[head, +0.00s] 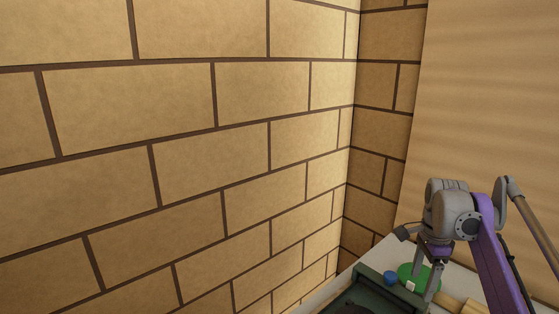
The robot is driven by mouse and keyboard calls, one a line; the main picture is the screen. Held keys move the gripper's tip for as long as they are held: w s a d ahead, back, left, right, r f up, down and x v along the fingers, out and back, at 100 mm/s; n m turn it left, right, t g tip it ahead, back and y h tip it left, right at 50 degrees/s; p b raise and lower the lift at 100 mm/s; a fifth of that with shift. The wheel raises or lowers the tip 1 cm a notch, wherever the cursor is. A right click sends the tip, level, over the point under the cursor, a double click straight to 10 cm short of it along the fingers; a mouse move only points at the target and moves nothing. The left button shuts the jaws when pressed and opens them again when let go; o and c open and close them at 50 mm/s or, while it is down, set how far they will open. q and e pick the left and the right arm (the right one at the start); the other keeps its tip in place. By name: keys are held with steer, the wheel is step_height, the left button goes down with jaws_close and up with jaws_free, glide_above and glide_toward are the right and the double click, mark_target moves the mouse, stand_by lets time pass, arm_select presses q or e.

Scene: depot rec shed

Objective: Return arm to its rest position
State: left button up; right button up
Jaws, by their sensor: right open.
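My right arm comes in from the right, purple and grey. Its gripper (427,280) points down at the lower right of the head view, with its two grey fingers apart. The fingers are over or beside a green round thing (405,271) on a pale surface (456,284). I see nothing held between the fingers. My left arm and gripper are not in view.
A dark green open container (366,273) stands at the bottom edge, left of the gripper. A small blue object (390,278) is by its rim. Light wooden pieces (448,301) lie at the lower right. A block wall (180,130) fills the left.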

steer(key=s+a+f+n+t, duration=0.1)
steer(key=s+a+f+n, duration=0.4)
steer(key=s, duration=0.4)
steer(key=s+a+f+n+t, duration=0.2)
steer(key=s+a+f+n, duration=0.3)
steer(key=s+f+n, duration=0.2)
steer(key=s+a+f+n+t, duration=0.2)
steer(key=s+a+f+n, duration=0.4)
steer(key=s, duration=0.4)
steer(key=shift+s+f+n, duration=0.35)
steer(key=shift+n, duration=0.15)
